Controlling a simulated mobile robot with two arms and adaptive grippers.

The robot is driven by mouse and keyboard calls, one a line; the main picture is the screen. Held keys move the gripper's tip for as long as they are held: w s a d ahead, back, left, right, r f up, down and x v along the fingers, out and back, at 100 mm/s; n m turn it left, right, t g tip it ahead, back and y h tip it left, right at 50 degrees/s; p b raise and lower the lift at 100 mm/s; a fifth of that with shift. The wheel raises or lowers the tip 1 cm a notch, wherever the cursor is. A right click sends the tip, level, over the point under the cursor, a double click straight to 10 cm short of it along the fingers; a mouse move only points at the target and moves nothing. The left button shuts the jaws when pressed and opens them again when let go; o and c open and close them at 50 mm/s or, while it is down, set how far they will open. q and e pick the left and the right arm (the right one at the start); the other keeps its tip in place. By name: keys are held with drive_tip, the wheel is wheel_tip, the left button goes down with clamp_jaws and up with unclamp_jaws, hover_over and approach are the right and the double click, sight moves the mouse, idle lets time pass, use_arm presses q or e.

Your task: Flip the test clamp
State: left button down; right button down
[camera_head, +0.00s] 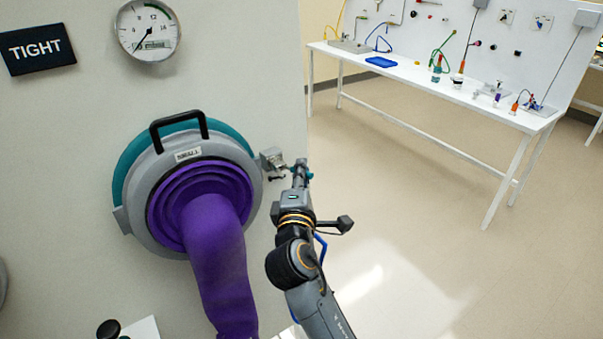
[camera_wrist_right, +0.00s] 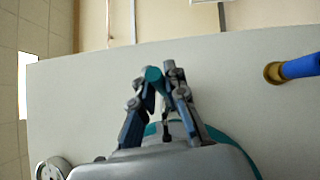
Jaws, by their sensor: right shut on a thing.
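The test clamp (camera_head: 271,158) is a small grey metal piece at the right edge of the round glove port (camera_head: 128,185), beside the port's grey ring. My right gripper (camera_head: 300,172) reaches up from below and is shut at the clamp, just right of its grey body. In the right wrist view, the two fingers of the right gripper (camera_wrist_right: 160,80) come together around a small teal piece, which seems to be part of the clamp. The fingers hide most of what they hold, so the clamp lever's exact position cannot be told. My left gripper is not in view.
A purple glove sleeve (camera_head: 213,255) hangs out of the port. A black handle (camera_head: 178,130) arches over the ring. A pressure gauge (camera_head: 148,30) and a sign reading TIGHT (camera_head: 38,49) are on the panel. A white bench (camera_head: 440,85) stands at back right; the floor between is clear.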

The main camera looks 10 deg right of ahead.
drive_tip(key=c, duration=1.3)
unclamp_jaws()
drive_tip(key=shift+c, duration=0.2)
drive_tip(key=v, duration=0.7)
drive_tip(key=shift+s, duration=0.2)
drive_tip(key=shift+a+f, duration=0.1)
